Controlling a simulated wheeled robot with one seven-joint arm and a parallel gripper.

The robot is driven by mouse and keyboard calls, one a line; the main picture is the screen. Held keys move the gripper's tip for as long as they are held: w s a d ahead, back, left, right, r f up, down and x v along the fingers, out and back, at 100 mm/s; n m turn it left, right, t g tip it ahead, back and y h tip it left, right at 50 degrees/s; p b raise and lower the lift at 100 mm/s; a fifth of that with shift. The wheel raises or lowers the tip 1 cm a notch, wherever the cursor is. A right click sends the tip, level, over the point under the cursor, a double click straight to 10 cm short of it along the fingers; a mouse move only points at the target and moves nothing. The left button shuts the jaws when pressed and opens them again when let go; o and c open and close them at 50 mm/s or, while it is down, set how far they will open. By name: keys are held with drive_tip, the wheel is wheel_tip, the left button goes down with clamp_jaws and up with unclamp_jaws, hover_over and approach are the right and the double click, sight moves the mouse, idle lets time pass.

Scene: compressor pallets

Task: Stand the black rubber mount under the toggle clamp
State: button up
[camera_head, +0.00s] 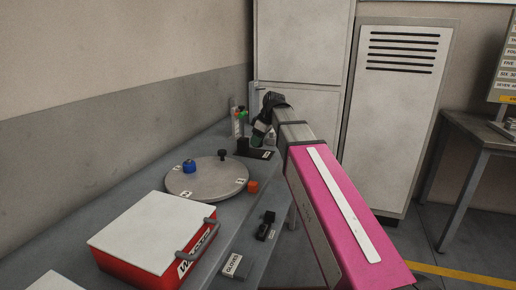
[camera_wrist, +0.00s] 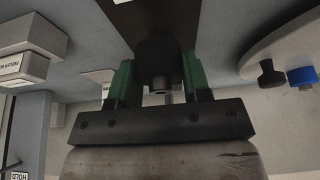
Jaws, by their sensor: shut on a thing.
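My gripper (camera_wrist: 158,85) has green fingers shut on the black rubber mount (camera_wrist: 156,50), a dark round body with a short metal stud. In the head view my gripper (camera_head: 262,136) is low over the far end of the bench, partly hidden by my arm. A black fixture with a flat labelled base (camera_head: 262,154), seemingly the toggle clamp's, stands right beside it. In the wrist view a dark plate (camera_wrist: 150,14) lies behind the mount. I cannot tell whether the mount touches it. The clamp's arm is not clearly visible.
A round turntable (camera_head: 205,184) carries a blue part (camera_head: 189,166) and a black knob-like part (camera_head: 222,154); an orange part (camera_head: 252,186) is at its edge. A red case with a white lid (camera_head: 150,228) is nearer. Bottles (camera_head: 238,121) stand at the back.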

drive_tip(key=shift+f, duration=1.75)
drive_tip(key=shift+f, duration=0.1)
drive_tip(key=o, duration=0.9)
drive_tip(key=v, duration=1.2)
